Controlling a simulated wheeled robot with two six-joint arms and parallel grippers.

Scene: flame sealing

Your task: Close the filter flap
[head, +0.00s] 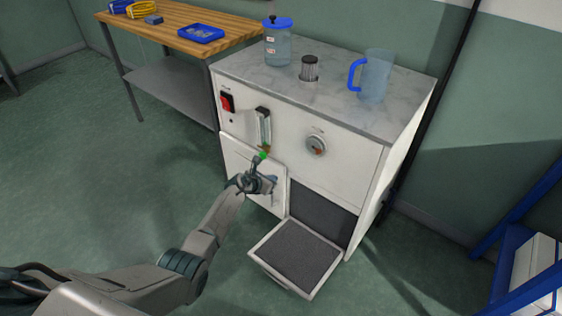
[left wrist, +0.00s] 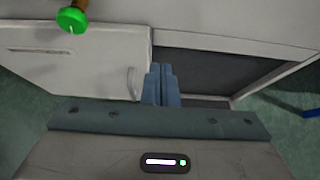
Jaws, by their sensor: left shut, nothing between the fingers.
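The filter flap (head: 297,257) is a white-framed panel with a dark grey mesh face. It hangs folded down and open at the lower right of the white cabinet (head: 345,178), below a dark opening (head: 322,214). The opening also shows in the left wrist view (left wrist: 215,69). My left gripper (head: 271,184) is shut and empty, in front of the closed left door (head: 243,163), up and left of the flap. In the left wrist view its fingers (left wrist: 160,84) point toward the cabinet beside the door handle (left wrist: 131,82). My right gripper is out of view.
A green-tipped valve (head: 263,155) sticks out just above my left gripper; it also shows in the left wrist view (left wrist: 72,20). A dial (head: 316,145) and red switch (head: 227,102) are on the cabinet front. A blue rack (head: 512,255) stands at right. Floor is clear in front.

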